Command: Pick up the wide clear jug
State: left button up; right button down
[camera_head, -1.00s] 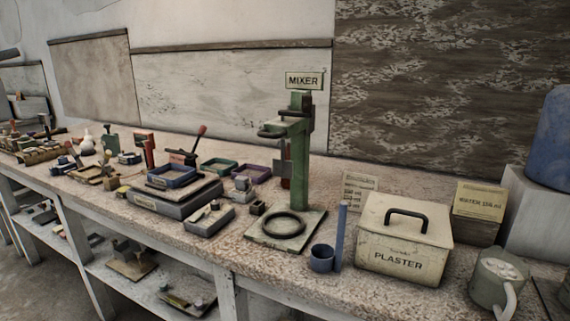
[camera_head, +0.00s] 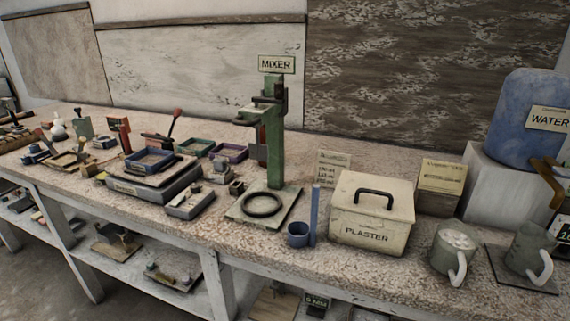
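Two wide jugs with white handles stand at the right end of the bench. One jug (camera_head: 447,246) is grey-green and holds something white and lumpy up to near its rim. The other jug (camera_head: 526,249) is greyish and stands on a dark flat plate (camera_head: 500,264), below and left of the water tank's tap. I cannot tell for certain which is the wide clear jug; the one on the plate looks somewhat see-through. Neither of my grippers is in view.
A cream plaster box (camera_head: 371,218) stands left of the jugs, with a small blue cup (camera_head: 299,236) beside it. The green mixer (camera_head: 272,165) stands further left. A blue water tank (camera_head: 523,118) sits on a pale block (camera_head: 490,187). Trays and tools crowd the bench's left part.

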aim_at(455, 244)
jog(key=z, duration=1.3)
